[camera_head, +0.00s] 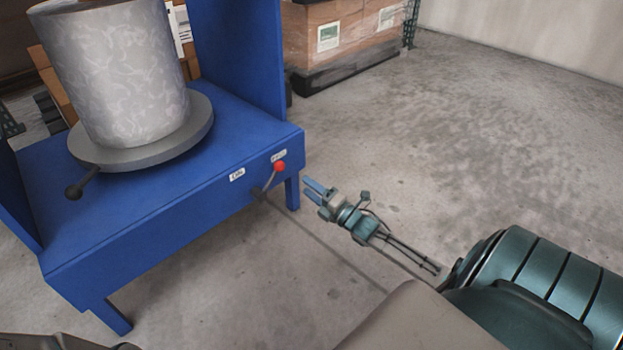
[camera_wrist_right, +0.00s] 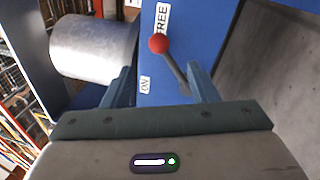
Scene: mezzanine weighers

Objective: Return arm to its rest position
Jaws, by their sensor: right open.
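My right gripper (camera_head: 314,190) is open and empty in the head view, just right of the blue stand's front corner. A lever with a red ball knob (camera_head: 280,167) sticks out of the stand's front face. In the right wrist view the red knob (camera_wrist_right: 158,43) and its grey shaft show beyond and between the two blue fingers (camera_wrist_right: 160,88), with the fingers apart. Labels beside the lever read ON and FREE in that view; the lever's tip leans toward the FREE label. My left gripper does not show.
The blue stand (camera_head: 160,225) carries a grey round turntable (camera_head: 200,125) with a short black-knobbed handle and a mottled grey drum (camera_head: 120,75). Wrapped boxes on a dark pallet (camera_head: 345,72) stand behind. The concrete floor (camera_head: 450,130) at right is clear.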

